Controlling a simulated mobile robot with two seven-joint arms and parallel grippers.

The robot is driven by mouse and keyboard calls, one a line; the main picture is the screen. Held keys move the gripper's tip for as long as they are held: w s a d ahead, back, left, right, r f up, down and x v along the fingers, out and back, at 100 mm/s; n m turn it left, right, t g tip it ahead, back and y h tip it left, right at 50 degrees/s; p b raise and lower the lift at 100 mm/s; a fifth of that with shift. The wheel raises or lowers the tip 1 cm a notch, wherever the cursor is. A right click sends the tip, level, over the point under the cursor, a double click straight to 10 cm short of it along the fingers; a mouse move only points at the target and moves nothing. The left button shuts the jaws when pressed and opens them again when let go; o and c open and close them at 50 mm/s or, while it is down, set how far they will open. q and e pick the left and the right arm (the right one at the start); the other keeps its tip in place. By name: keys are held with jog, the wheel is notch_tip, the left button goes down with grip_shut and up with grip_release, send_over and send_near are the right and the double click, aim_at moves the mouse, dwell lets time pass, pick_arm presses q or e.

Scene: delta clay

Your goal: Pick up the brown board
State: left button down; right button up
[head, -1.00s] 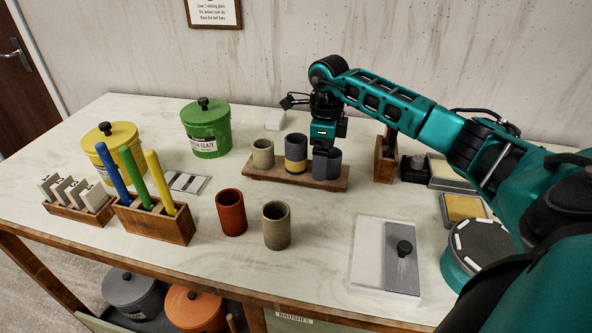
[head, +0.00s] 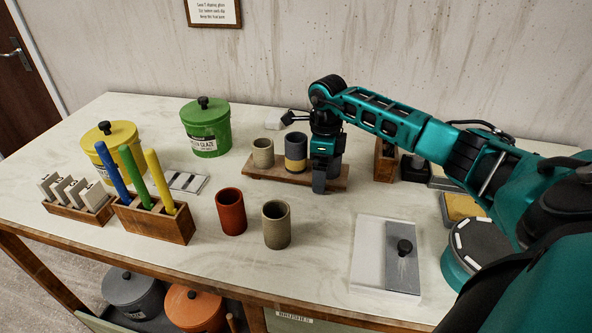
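The brown board (head: 262,177) is a flat wooden plank lying on the table at the middle back. It bears three cups in a row: a beige-grey cup (head: 263,152), a dark cup with a tan band (head: 295,140) and a dark grey-blue cup (head: 336,166). My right gripper (head: 319,186) points down at the front edge of the board, near its right end. It partly hides the dark grey-blue cup. Its fingers overlap in this view, so I cannot tell their opening or whether they touch the board. My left gripper is not in view.
A red cup (head: 231,212) and a beige cup (head: 276,225) stand in front of the board. A white slab with a grey plate (head: 403,270) lies at the front right. Green (head: 205,130) and yellow (head: 112,142) lidded buckets stand at the left, behind a brush holder (head: 152,221).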

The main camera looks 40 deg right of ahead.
jog(key=shift+c, duration=0.5)
jog(key=c, duration=0.7)
jog(key=shift+c, duration=0.7)
jog(key=shift+r, duration=0.1)
